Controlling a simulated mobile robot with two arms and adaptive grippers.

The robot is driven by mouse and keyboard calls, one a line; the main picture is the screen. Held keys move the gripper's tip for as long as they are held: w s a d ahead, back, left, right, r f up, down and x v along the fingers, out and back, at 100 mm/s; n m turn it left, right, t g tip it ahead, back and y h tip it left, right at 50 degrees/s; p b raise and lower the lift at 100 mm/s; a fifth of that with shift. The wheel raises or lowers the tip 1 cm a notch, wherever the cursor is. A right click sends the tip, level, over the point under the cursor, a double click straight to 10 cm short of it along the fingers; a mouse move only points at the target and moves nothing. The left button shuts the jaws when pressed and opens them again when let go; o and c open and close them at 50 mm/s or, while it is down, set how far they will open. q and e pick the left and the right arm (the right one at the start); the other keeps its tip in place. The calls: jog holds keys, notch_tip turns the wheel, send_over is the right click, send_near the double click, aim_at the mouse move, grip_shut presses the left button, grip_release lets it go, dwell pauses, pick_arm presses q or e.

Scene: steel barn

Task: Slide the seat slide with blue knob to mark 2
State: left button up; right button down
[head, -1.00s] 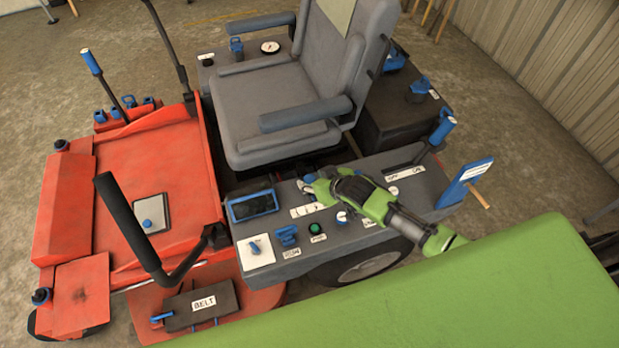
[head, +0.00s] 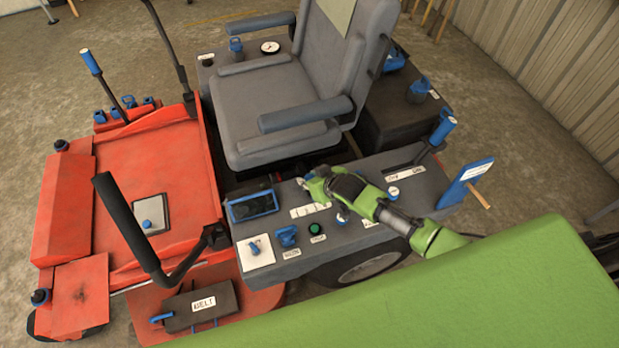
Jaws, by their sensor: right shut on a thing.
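My right gripper (head: 306,184) reaches in from the right over the grey side console (head: 345,240) of the mower. It is shut at the console's inner edge, beside a white marked strip (head: 310,209). The strip fits a slide scale, but its marks are too small to read. The slide's blue knob does not show clearly; the gripper's fingers cover that spot, so it appears to be held there. The grey seat (head: 268,105) stands just behind the gripper. My left gripper is not in view.
A blue-framed screen (head: 253,206), a blue knob (head: 287,236) and a green button (head: 316,229) sit close by on the console. The seat's armrest (head: 305,114) is above the gripper. A blue-handled lever (head: 441,131) stands at the console's right end.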

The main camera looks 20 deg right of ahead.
jog(key=a, duration=0.3)
jog(key=shift+s, duration=0.1)
jog(key=shift+a, duration=0.15)
jog(key=c, duration=1.7)
grip_release()
jog(key=shift+d, duration=0.2)
jog(key=v, duration=1.2)
jog(key=shift+a, duration=0.1)
